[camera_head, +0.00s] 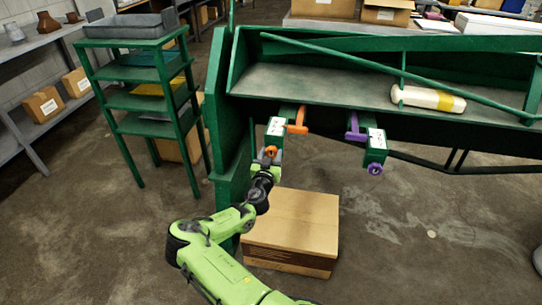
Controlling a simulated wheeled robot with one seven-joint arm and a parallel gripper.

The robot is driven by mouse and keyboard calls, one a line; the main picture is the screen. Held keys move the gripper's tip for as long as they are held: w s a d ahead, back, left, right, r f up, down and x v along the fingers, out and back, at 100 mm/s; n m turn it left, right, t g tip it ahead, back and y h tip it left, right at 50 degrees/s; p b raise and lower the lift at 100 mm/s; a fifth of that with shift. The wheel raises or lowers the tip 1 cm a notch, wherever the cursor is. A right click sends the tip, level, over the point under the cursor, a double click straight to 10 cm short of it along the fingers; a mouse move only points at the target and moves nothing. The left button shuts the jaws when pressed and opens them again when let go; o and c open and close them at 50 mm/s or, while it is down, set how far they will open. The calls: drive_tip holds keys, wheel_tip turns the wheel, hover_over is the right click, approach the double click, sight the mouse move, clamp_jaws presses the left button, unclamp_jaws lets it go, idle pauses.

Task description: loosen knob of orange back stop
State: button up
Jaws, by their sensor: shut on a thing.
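The orange back stop (275,129) hangs below the front edge of the green machine, left of centre. It is a green block with a white label, and an orange tab (298,122) sticks out at its upper right. Its orange knob (271,150) is at the lower end of the block. My gripper (270,157) reaches up from below and is shut on the orange knob, which partly hides between the fingers. A second, similar back stop (376,147) with a purple tab and purple knob (375,169) hangs to the right, apart from my gripper.
A closed cardboard box (292,220) stands on the floor right beside my arm. The green machine frame (232,150) rises close on the left. A green shelf rack (140,98) stands farther left. A pale roll (428,98) lies on the machine bed. Floor at right is open.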

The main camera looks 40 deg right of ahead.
drive_tip(key=shift+c, duration=0.5)
drive_tip(key=shift+n, duration=0.4)
drive_tip(key=n, duration=0.4)
drive_tip(key=shift+n, duration=0.4)
drive_tip(key=n, duration=0.6)
drive_tip(key=shift+p, duration=0.4)
drive_tip(key=n+p, duration=0.1)
drive_tip(key=n, duration=0.5)
drive_tip(key=shift+n+p, duration=0.3)
drive_tip(key=n+p, duration=0.1)
drive_tip(key=n, duration=0.4)
drive_tip(key=shift+n, duration=0.3)
drive_tip(key=o, duration=1)
